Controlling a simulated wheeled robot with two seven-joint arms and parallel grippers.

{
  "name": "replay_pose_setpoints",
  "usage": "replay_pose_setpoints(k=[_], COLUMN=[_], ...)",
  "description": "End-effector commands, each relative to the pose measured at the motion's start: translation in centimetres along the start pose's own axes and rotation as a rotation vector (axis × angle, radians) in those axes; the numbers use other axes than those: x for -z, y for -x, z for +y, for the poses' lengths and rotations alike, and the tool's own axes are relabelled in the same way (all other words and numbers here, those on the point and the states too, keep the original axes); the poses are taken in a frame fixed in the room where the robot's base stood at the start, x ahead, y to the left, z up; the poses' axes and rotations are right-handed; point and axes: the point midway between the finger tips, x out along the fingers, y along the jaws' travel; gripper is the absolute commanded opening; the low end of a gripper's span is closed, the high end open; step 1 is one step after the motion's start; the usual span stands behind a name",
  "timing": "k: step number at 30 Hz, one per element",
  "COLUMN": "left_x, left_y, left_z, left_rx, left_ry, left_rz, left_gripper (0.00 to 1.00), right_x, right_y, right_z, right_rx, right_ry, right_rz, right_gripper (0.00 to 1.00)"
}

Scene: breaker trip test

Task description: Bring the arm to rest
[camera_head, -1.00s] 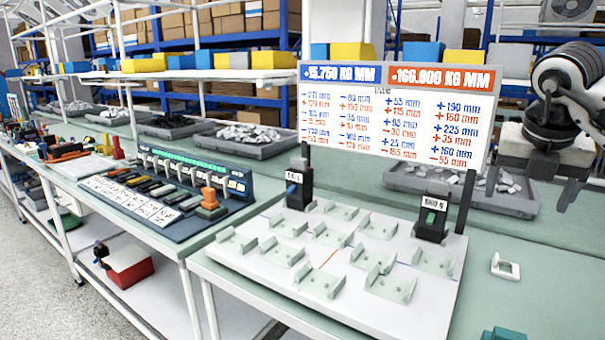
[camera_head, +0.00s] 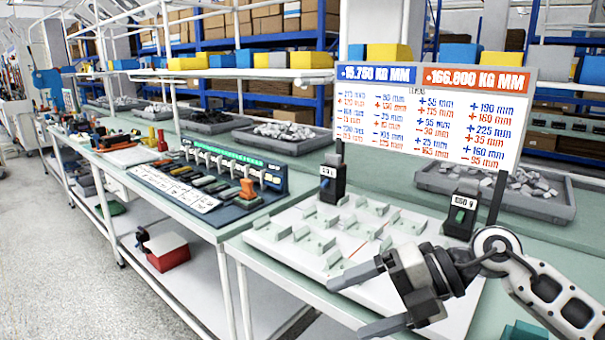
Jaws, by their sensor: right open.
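My right gripper (camera_head: 346,308) is in the lower right of the head view, at the end of my arm, which comes in from the right edge. Its two dark fingers are spread apart, point left, and hold nothing. It shows in front of the white board (camera_head: 290,243) with several pale holders and hides the board's lower right part. Whether it touches the board I cannot tell. My left gripper is not in view.
Two dark blocks (camera_head: 332,180) (camera_head: 461,210) stand at the board's back, below a sign (camera_head: 432,115) with numbers. A grey tray of metal pieces (camera_head: 560,209) lies behind. On the left bench is a panel with a row of breakers (camera_head: 205,190). A red box (camera_head: 168,254) sits on the lower shelf.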

Motion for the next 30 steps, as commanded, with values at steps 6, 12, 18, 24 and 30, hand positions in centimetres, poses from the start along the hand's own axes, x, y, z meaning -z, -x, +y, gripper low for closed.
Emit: replay_pose_setpoints(k=[6, 12, 18, 24, 30], left_x=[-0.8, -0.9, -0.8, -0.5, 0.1], left_y=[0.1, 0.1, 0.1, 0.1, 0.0], left_z=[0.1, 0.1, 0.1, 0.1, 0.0], left_rx=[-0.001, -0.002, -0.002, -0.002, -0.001], left_ry=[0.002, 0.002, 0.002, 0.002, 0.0], left_rz=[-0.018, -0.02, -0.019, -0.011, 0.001], left_gripper=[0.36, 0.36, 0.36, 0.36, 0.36], right_x=[2.3, 0.8, 5.8, 12.4, 14.7], right_y=[-4.1, -3.3, -4.9, -6.7, -7.3], right_z=[3.0, -5.9, -19.5, -26.4, -28.0], right_rx=[-0.744, -1.094, -1.042, -0.886, -0.825], right_ry=[-0.387, -1.017, -1.637, -1.993, -2.093], right_rz=[-0.092, -0.47, -0.821, -0.968, -0.999], right_gripper=[0.85, 0.85, 0.85, 0.85, 0.85])
